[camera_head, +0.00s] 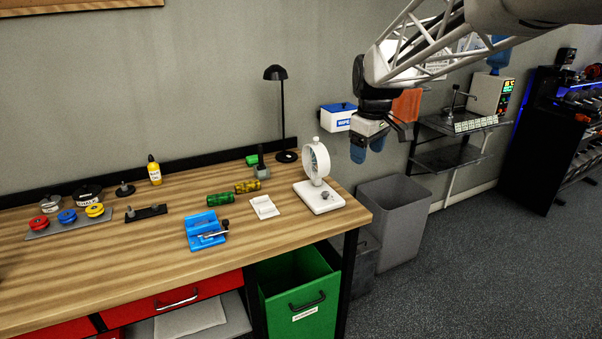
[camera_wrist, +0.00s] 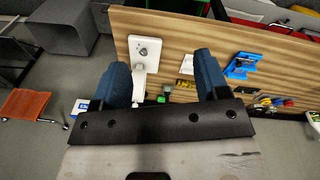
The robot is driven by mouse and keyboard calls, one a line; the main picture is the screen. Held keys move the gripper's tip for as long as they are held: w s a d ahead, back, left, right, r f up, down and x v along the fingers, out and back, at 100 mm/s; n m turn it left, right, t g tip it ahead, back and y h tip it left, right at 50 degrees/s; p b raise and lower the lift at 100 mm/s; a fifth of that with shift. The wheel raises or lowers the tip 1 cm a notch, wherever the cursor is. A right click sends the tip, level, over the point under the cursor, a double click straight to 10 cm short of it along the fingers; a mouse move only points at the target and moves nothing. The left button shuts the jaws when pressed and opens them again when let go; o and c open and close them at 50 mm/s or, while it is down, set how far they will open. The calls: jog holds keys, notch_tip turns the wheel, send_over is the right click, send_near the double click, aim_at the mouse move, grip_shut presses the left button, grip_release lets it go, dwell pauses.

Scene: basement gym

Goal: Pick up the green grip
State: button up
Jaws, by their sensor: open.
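A green, ridged cylindrical grip (camera_head: 220,199) lies on its side on the wooden workbench (camera_head: 120,270), behind the blue vise-like fixture (camera_head: 206,231). A yellow grip (camera_head: 247,187) lies just to its right. Another small green object (camera_head: 252,159) sits farther back, beside a dark stand (camera_head: 262,168). My gripper (camera_head: 368,148) is open and empty, up in the air to the right of the bench, well away from the green grip. In the wrist view my blue fingers (camera_wrist: 162,72) are spread apart; I cannot make out the green grip there, and a finger may hide it.
A white fan (camera_head: 317,180) stands near the bench's right end, between my gripper and the grips. A small white block (camera_head: 264,207) lies nearby. A black lamp (camera_head: 281,110) stands at the back. A grey bin (camera_head: 392,222) is on the floor at right.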

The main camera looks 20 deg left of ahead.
jog(key=w+a+f+n, duration=0.2)
jog(key=w+a, duration=0.2)
jog(key=a, duration=0.3)
jog(key=w+a+f+n, duration=0.2)
jog(key=w+a, duration=0.1)
jog(key=a, duration=0.3)
jog(key=n+g, duration=0.1)
jog(key=n, duration=0.8)
send_over(220, 195)
jog(key=f, duration=2)
jog(key=shift+w+d+f, duration=0.15)
jog(key=shift+w+d, duration=0.05)
jog(key=shift+d, duration=0.1)
jog(key=shift+s+a+f, duration=0.15)
jog(key=shift+a+f, duration=0.15)
jog(key=shift+a, duration=0.15)
jog(key=shift+f, duration=1.3)
